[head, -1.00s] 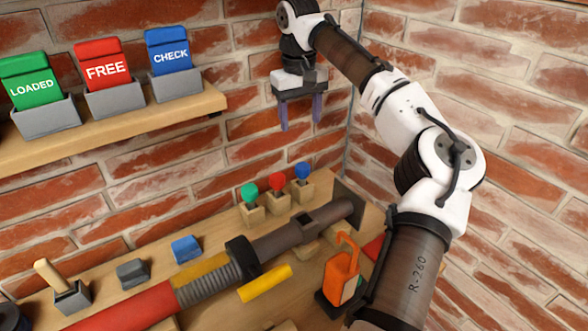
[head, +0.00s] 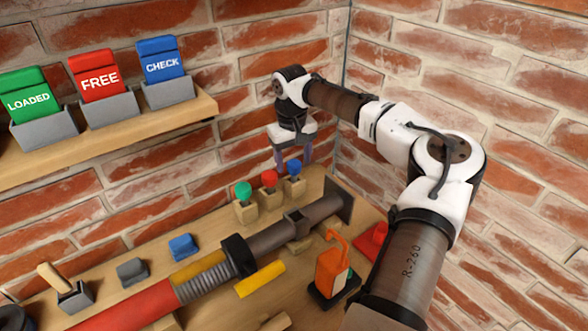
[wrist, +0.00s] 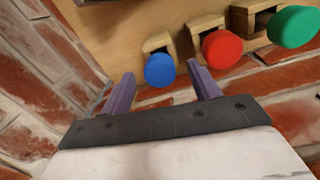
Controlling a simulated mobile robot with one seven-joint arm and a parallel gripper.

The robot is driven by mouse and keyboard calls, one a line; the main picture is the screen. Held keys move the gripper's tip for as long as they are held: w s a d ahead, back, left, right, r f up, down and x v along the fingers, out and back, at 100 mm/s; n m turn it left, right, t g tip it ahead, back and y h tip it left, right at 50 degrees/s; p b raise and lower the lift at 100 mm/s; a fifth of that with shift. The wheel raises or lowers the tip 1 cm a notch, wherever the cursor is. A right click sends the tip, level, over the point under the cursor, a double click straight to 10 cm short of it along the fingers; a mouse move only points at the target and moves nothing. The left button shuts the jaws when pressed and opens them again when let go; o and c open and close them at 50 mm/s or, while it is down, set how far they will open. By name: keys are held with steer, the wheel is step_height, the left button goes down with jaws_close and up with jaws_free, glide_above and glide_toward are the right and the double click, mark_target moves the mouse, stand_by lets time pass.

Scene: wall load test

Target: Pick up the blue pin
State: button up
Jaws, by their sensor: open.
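The blue pin (head: 294,167) has a round blue head and stands in a small wooden block at the right end of a row of pins. In the wrist view the blue pin (wrist: 160,69) shows between and a little beyond my fingertips. My gripper (head: 294,166) is open and empty, with its purple fingers pointing down close to the blue pin. In the wrist view my gripper (wrist: 160,75) has one finger on each side of the blue head, with gaps visible. I cannot tell whether the fingers are level with the head.
The red pin (head: 269,178) stands close beside the blue one, near my finger in the wrist view (wrist: 222,49). The green pin (head: 243,190) is further left. A brick wall (head: 250,110) rises close behind. A pipe-like tool (head: 290,230) lies in front. A shelf (head: 205,104) holds signs above left.

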steer(key=shift+f, duration=0.45)
steer(key=shift+c, duration=0.2)
steer(key=c, duration=1.1)
steer(key=shift+r, duration=0.15)
